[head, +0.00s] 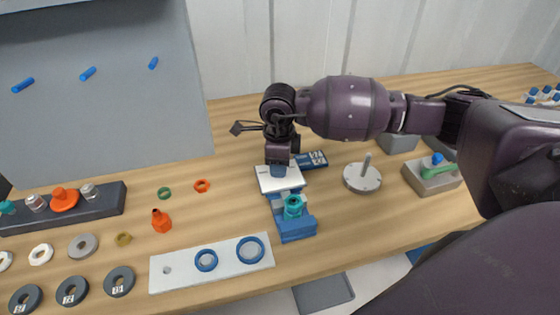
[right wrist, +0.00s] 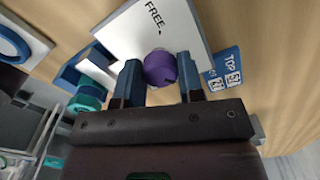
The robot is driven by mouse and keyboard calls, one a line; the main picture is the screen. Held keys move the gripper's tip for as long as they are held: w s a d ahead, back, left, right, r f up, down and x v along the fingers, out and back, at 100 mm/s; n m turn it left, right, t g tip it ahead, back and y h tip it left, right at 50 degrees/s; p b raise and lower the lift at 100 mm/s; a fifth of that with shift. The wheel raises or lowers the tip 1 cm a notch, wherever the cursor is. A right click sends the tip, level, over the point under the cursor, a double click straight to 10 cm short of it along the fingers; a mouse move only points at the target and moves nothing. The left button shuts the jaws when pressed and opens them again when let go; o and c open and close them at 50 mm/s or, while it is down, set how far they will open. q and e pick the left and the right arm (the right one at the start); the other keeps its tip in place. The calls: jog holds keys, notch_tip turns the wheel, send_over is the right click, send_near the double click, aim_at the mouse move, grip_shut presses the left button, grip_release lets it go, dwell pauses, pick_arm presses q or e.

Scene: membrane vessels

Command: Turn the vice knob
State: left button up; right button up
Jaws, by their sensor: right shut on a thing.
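A blue vice (head: 298,230) stands on the bench in the middle of the head view, with a teal ringed part (head: 294,205) held at its near end. A white plate (head: 290,184) lies at its far end and bears the word "FREE" in the right wrist view (right wrist: 130,32). My right gripper (head: 278,172) points down over this plate. In the right wrist view its two blue fingers are shut on a round purple knob (right wrist: 160,68), one on each side. The knob is hidden by the gripper in the head view. My left gripper is not in view.
A blue labelled card (head: 313,160) lies beside the plate. A grey disc with a post (head: 362,177) and a grey block with a green handle (head: 432,176) stand right.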

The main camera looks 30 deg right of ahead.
jog(key=shift+r+m, duration=0.1)
jog(key=shift+m, duration=0.3)
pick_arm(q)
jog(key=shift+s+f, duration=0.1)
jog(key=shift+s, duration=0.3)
pick_arm(e)
jog(key=shift+m, duration=0.3)
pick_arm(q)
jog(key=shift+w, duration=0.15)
pick_arm(e)
jog(key=o, duration=0.5)
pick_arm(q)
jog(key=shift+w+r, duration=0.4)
pick_arm(e)
jog(key=o, duration=0.4)
